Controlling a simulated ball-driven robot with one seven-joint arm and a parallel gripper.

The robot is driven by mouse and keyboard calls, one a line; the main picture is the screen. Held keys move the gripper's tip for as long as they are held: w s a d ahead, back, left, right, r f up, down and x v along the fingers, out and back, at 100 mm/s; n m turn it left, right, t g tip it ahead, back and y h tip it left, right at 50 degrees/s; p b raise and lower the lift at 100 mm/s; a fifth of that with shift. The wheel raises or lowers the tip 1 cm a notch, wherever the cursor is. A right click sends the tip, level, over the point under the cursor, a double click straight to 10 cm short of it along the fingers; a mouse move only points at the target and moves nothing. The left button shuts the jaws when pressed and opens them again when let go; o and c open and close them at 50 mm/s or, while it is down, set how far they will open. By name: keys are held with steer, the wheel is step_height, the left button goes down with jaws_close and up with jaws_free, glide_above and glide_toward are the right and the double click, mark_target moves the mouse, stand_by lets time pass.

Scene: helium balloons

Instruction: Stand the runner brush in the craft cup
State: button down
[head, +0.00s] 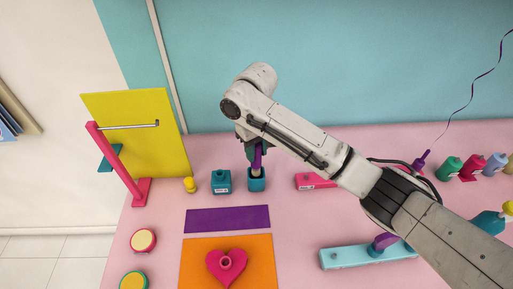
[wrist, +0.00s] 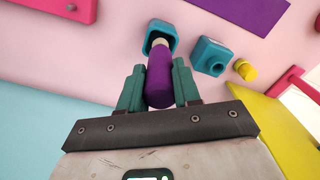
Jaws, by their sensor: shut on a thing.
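The runner brush has a purple handle (head: 257,158) and a pale cream end (head: 256,171). My gripper (wrist: 158,72) is shut on the purple handle (wrist: 159,80), with one teal finger on each side. The craft cup (head: 257,184) is a square teal cup on the pink table, open at the top. The brush is close to upright, its pale end down at the mouth of the cup; in the wrist view the cup rim (wrist: 148,43) surrounds part of that end. How deep it sits, and whether it touches the bottom, is hidden.
A teal block with a round neck (head: 221,181) stands just left of the cup, with a small yellow piece (head: 190,185) beyond it. A pink block (head: 312,181) lies to the right. A yellow panel with a pink stand (head: 118,165) is at far left. A purple mat (head: 227,220) lies in front.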

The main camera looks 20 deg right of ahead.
mark_target(256, 163)
steer(key=shift+f, duration=0.5)
stand_by(0.4)
steer(key=shift+f, duration=0.3)
steer(key=shift+f, duration=2.3)
stand_by(2.4)
jaws_free()
stand_by(0.7)
steer(key=shift+r, duration=0.15)
